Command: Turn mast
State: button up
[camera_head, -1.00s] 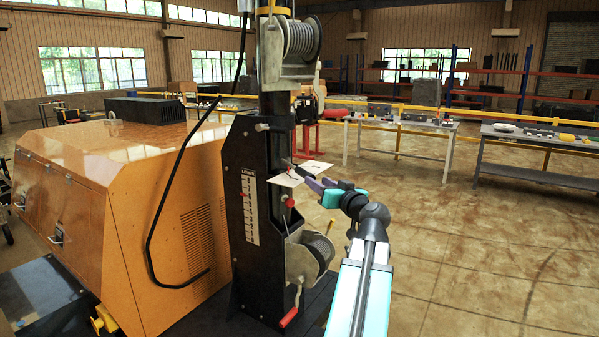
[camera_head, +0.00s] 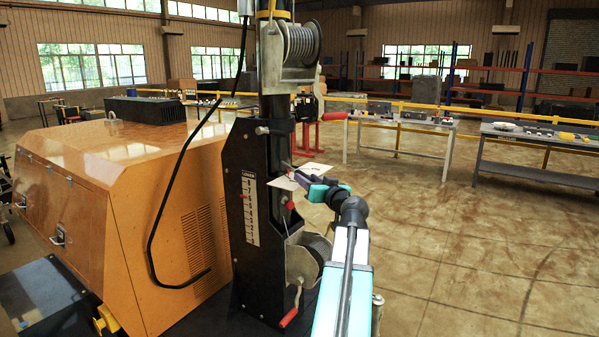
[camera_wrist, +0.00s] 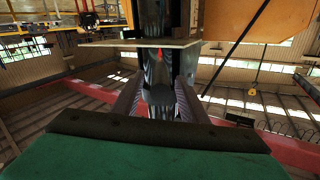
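The black mast (camera_head: 277,112) stands upright behind a black bracket (camera_head: 240,215) with a white number scale (camera_head: 249,210). A thin pale plate (camera_head: 312,168) sticks out from the mast, and it also shows edge-on in the wrist view (camera_wrist: 110,43). My gripper (camera_head: 293,174) is at the mast by this plate. In the wrist view my two purple-grey fingers (camera_wrist: 158,82) are spread apart. A dark rounded part (camera_wrist: 158,95) lies between them; I cannot tell whether they touch it. The tips are partly hidden in the head view.
A cable winch (camera_head: 300,42) sits high on the mast, and a lower winch (camera_head: 312,255) has a red-handled crank (camera_head: 289,318). A red-ended crank (camera_head: 334,116) juts right. The orange generator housing (camera_head: 120,190) fills the left. Open floor (camera_head: 470,245) lies right.

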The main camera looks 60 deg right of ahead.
jog(key=shift+p+x, duration=1.05)
jog(key=shift+x, duration=2.15)
